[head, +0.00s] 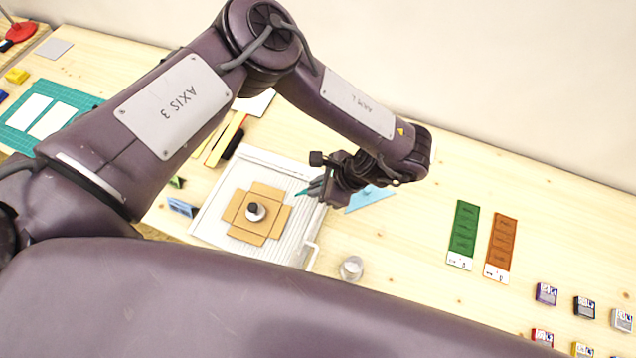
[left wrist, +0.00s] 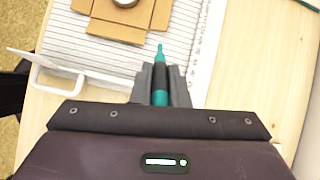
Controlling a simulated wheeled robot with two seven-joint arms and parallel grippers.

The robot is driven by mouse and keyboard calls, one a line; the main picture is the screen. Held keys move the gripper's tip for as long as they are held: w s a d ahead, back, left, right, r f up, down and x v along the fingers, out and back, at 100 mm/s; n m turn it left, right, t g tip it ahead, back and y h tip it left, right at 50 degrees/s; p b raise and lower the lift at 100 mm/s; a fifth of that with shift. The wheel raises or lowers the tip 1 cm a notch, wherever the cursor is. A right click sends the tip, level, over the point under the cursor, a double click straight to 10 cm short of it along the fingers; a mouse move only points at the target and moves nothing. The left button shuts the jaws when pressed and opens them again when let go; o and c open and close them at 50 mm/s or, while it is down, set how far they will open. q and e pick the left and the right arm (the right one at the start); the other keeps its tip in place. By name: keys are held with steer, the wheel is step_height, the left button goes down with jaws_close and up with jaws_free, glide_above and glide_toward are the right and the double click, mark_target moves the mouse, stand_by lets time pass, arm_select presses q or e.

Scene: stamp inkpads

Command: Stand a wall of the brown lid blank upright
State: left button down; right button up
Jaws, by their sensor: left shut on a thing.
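The brown lid blank (head: 273,195) lies as a cross shape on the white ribbed board (head: 210,205), and its flaps look flat. A white round weight with a dark knob (head: 256,212) sits on its middle. The blank's near flaps also show at the top of the left wrist view (left wrist: 115,32). My left gripper (head: 318,188) is shut on a teal and black pen-like tool (left wrist: 160,72), with its tip pointing toward the blank. The gripper is over the board's right side, apart from the blank. My right gripper is out of view.
A blue triangle (head: 370,198) lies right of the board. A clear cup (head: 351,268) stands near the board's handle. Green (head: 463,232) and brown (head: 501,245) strips and several small inkpads lie further right. Bare table lies between cup and strips.

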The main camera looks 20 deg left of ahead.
arm_select(q)
step_height(320, 180, down, 2)
steer(key=shift+f+b, duration=0.1)
steer(key=shift+b, duration=0.55)
steer(key=shift+a+r+p, duration=0.25)
steer(key=shift+p, duration=0.05)
steer(key=shift+w+a+p, duration=0.1)
steer(key=shift+a+p, duration=0.75)
steer(key=shift+a, duration=1.55)
steer(key=shift+a+r+p, duration=0.15)
steer(key=shift+p, duration=0.15)
steer(key=s+r+p, duration=0.1)
steer(key=p, duration=0.1)
steer(key=s+p, duration=0.1)
steer(key=p, duration=0.1)
steer(key=shift+s+r+p, duration=0.2)
steer(key=shift+r+p, duration=0.1)
steer(key=shift+r, duration=0.05)
steer(key=shift+f, duration=0.1)
